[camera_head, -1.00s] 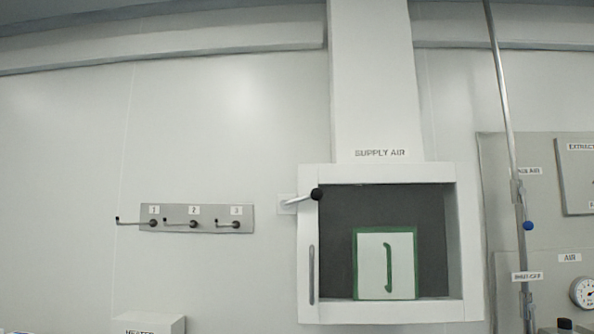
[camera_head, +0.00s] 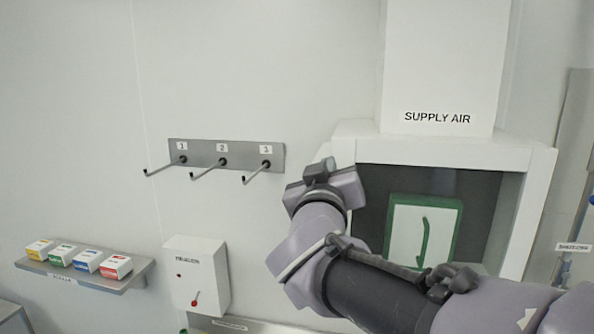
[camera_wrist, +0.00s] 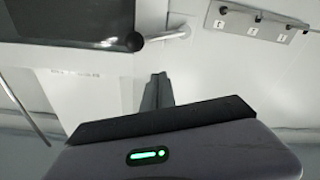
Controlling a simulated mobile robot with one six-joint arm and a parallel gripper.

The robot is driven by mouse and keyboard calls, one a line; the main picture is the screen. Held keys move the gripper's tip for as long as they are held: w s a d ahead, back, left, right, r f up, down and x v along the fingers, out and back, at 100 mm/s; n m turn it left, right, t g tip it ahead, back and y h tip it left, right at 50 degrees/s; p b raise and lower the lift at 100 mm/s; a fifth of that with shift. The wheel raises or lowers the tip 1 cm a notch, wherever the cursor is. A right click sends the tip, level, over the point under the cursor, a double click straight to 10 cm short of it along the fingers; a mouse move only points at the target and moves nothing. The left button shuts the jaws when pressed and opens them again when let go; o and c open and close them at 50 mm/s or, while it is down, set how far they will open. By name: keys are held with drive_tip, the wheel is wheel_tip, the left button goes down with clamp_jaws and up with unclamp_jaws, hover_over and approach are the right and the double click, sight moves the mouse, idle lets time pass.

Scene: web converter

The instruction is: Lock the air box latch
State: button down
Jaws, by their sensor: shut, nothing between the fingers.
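The air box (camera_head: 540,200) is a white frame around a dark window, under a duct marked SUPPLY AIR. A green-edged white panel (camera_head: 405,235) shows in the window. The latch (camera_wrist: 160,38) is a pale lever with a black knob (camera_wrist: 134,42), seen in the wrist view. Its knob end lies over the box front and its other end is toward the wall at right. In the head view my arm hides the latch. My gripper (camera_wrist: 157,78) is shut and empty, its fingertips just below the latch in the wrist picture and seemingly apart from it. It also shows in the head view (camera_head: 322,166).
A rack with three numbered hooks (camera_head: 225,156) sticks out from the wall left of the box. Below are a shelf with several coloured boxes (camera_head: 100,280) and a white switch box (camera_head: 197,275). The wall between rack and shelf is bare.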

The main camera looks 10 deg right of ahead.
drive_tip(key=w+d+f, duration=0.2)
drive_tip(key=w+f, duration=0.1)
drive_tip(key=shift+d+f, duration=0.1)
drive_tip(key=shift+d, duration=0.05)
drive_tip(key=shift+s, duration=0.1)
drive_tip(key=m+b, duration=0.1)
drive_tip(key=b, duration=0.1)
drive_tip(key=f+m+b, duration=0.1)
drive_tip(key=m+b, duration=0.2)
drive_tip(key=shift+s+d+f+h+b, duration=0.1)
drive_tip(key=shift+d+f+h+b, duration=0.2)
drive_tip(key=shift+d+h, duration=0.1)
drive_tip(key=shift+r, duration=0.1)
